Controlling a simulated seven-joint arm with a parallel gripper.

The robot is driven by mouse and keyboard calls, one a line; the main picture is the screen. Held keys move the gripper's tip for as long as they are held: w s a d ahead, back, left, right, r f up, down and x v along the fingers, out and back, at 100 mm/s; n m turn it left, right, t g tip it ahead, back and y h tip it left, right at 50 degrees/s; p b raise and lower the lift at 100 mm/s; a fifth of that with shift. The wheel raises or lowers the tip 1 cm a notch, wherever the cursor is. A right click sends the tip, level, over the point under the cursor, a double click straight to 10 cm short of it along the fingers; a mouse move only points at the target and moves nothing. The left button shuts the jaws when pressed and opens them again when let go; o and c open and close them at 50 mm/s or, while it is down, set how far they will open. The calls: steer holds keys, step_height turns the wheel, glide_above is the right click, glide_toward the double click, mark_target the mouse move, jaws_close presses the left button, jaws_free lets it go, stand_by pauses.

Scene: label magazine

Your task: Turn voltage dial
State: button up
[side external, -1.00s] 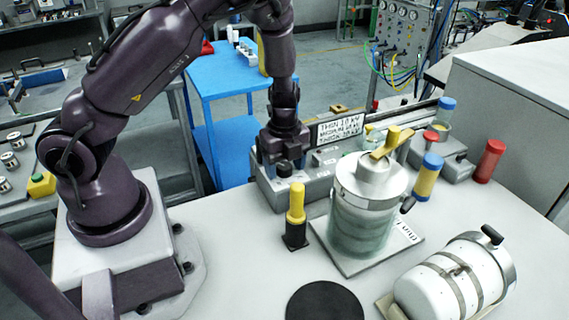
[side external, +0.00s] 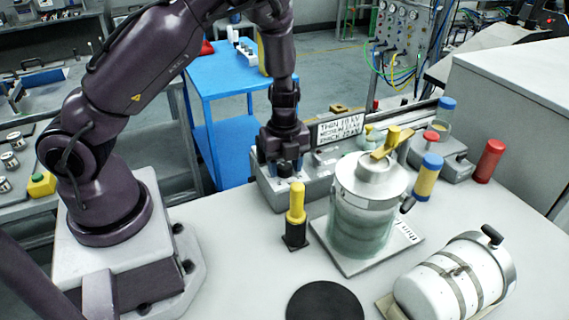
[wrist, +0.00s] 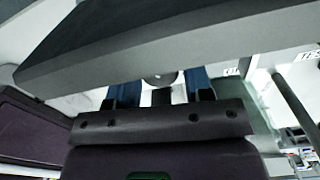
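The grey control box (side external: 320,187) stands at the table's back edge in the side view. A dark round dial (side external: 284,169) sits on it at its left end, under my gripper (side external: 283,163). In the wrist view, my gripper (wrist: 162,91) has its two blue fingers apart. A round dark knob with a small pale mark (wrist: 160,78), apparently the dial, shows between them, with a gap on either side. The fingertips are partly hidden in both views, so contact cannot be seen. The dial's setting is not readable.
A sign with voltage lines (side external: 340,130) stands behind the box. A yellow-handled tool on a black base (side external: 296,215), a metal-lidded jar (side external: 365,210) and a lying white cylinder (side external: 450,283) are in front. A black disc (side external: 325,301) lies near the table's front.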

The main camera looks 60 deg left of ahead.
mark_target(284, 166)
steer(key=shift+o, duration=1)
step_height(284, 166, up, 13)
